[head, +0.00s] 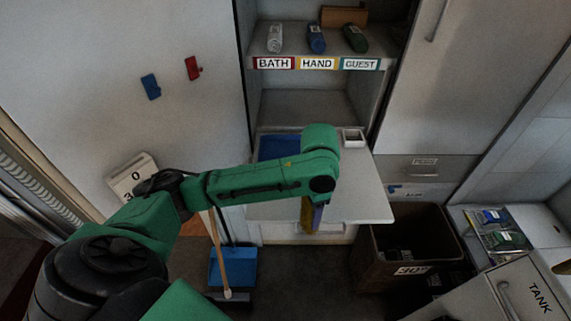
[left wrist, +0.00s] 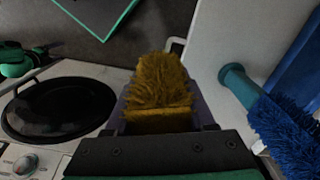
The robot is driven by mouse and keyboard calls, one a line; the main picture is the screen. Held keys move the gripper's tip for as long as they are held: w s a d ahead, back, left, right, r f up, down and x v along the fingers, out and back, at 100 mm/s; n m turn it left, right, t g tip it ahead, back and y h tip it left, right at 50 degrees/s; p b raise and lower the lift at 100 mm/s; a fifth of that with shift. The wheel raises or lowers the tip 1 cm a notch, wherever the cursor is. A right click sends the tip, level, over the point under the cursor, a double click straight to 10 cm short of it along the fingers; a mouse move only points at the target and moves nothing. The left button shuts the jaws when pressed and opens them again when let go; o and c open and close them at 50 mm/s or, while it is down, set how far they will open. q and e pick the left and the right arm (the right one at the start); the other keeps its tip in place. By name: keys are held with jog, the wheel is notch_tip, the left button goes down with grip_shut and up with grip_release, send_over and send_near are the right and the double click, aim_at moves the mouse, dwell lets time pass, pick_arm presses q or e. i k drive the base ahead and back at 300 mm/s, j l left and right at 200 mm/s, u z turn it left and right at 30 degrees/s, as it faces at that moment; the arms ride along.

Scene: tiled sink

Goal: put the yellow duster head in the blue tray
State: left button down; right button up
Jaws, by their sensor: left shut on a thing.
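My left gripper (head: 314,216) hangs from the green arm in front of the white counter and is shut on the yellow duster head (head: 307,214). In the left wrist view the shaggy yellow duster head (left wrist: 160,85) sits between the fingers. The blue tray (head: 276,147) lies on the counter at its back left, partly hidden by my arm. A blue surface at the right edge of the left wrist view (left wrist: 302,55) looks like part of the tray. My right gripper is out of view.
A blue shaggy duster with a teal handle (left wrist: 285,130) is right of the held head in the wrist view. The white counter (head: 360,195) is mostly clear, with a small white box (head: 352,137). A brown bin (head: 415,245) stands right; a blue dustpan (head: 233,266) stands below.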

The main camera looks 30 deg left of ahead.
aim_at(293, 152)
jog(key=i+l+u, duration=0.15)
jog(key=u, duration=0.2)
jog(key=i+l+u, duration=0.15)
jog(key=u, duration=0.2)
jog(key=i+l+u, duration=0.1)
jog(key=l+u, duration=0.25)
jog(key=j, duration=0.1)
